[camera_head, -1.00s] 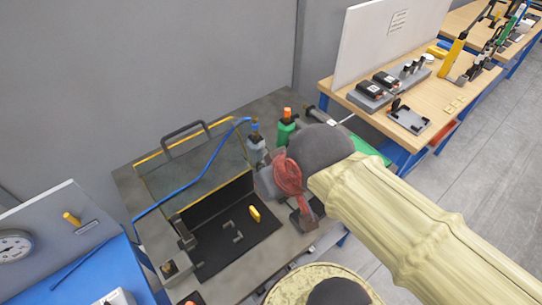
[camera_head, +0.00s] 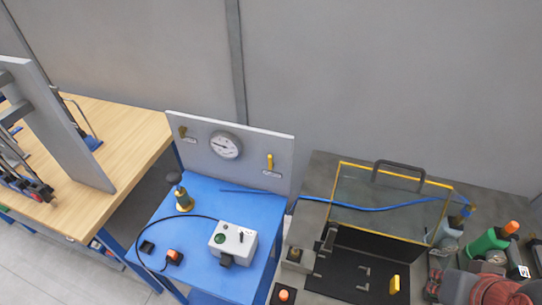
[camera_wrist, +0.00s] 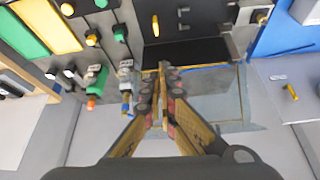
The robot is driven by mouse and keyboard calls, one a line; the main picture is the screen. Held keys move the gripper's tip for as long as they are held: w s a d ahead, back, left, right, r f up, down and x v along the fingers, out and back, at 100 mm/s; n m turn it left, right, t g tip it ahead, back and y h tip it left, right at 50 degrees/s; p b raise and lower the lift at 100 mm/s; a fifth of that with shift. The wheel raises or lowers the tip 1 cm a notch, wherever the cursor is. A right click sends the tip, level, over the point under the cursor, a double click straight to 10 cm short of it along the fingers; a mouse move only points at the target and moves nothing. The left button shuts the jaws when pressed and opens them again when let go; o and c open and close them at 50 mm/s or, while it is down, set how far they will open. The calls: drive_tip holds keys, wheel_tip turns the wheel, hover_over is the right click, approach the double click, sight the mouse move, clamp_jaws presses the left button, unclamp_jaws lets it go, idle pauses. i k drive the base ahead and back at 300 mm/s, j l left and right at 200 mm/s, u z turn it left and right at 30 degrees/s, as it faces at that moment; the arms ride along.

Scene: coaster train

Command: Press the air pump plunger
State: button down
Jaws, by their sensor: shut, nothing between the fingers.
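A brass pump-like device (camera_head: 183,199) with a black round knob (camera_head: 174,178) on top stands upright at the back left of the blue bench in the head view. It looks like the air pump with its plunger; the plunger's height is hard to tell. My gripper (camera_wrist: 163,70) is shut and empty in the wrist view, over the dark machine with the clear panel. In the head view my arm's end is at the bottom right corner, far to the right of the pump, with the blue bench's right part and the machine's left part between them.
The blue bench (camera_head: 205,190) carries a grey box (camera_head: 236,240) with a green button, a black cable and a backboard (camera_head: 190,160) with a gauge (camera_head: 225,145). The dark machine (camera_head: 345,160) with a clear yellow-edged panel and green bottle (camera_head: 490,242) stands right. A wooden table (camera_head: 120,120) is left.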

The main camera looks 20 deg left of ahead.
sight(174, 178)
drive_tip(key=k+j, duration=0.1)
drive_tip(key=j, duration=0.45)
drive_tip(key=k+j, duration=0.1)
drive_tip(key=j, duration=0.4)
drive_tip(key=k+j, duration=0.1)
drive_tip(key=j, duration=0.45)
